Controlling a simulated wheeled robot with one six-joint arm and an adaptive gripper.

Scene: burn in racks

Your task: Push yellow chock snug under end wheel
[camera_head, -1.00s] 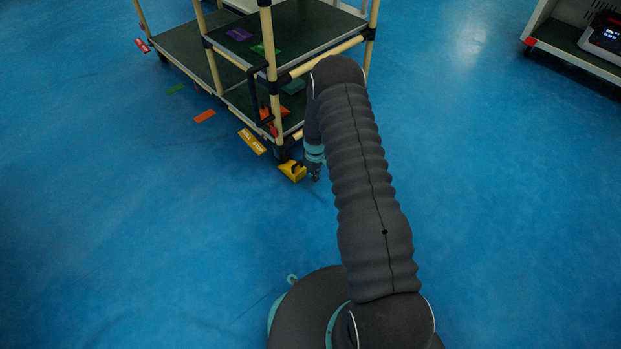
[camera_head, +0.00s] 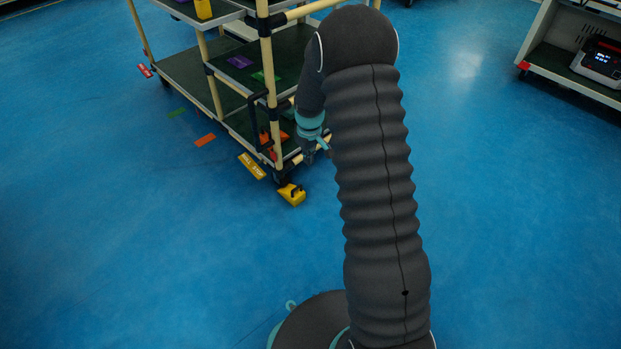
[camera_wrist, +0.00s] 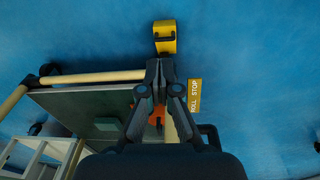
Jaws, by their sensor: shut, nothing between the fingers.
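The yellow chock (camera_head: 292,194) sits on the blue floor at the near corner of the rack cart, against or very close to the dark end wheel (camera_head: 281,181). The exact contact between them is hard to tell. In the wrist view the chock (camera_wrist: 165,37) lies beyond my fingertips, its dark handle facing me; the wheel there is hidden. My gripper (camera_head: 318,156) is raised above the floor beside the cart's near corner, up and to the right of the chock and apart from it. In the wrist view my gripper (camera_wrist: 160,68) has its fingers together and empty.
The cart's lower shelf (camera_head: 178,48) and tan posts stand close to my gripper. A yellow "ROLL STOP" label (camera_head: 252,166) lies on the floor beside the cart. An orange marker (camera_head: 205,140) lies farther along.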

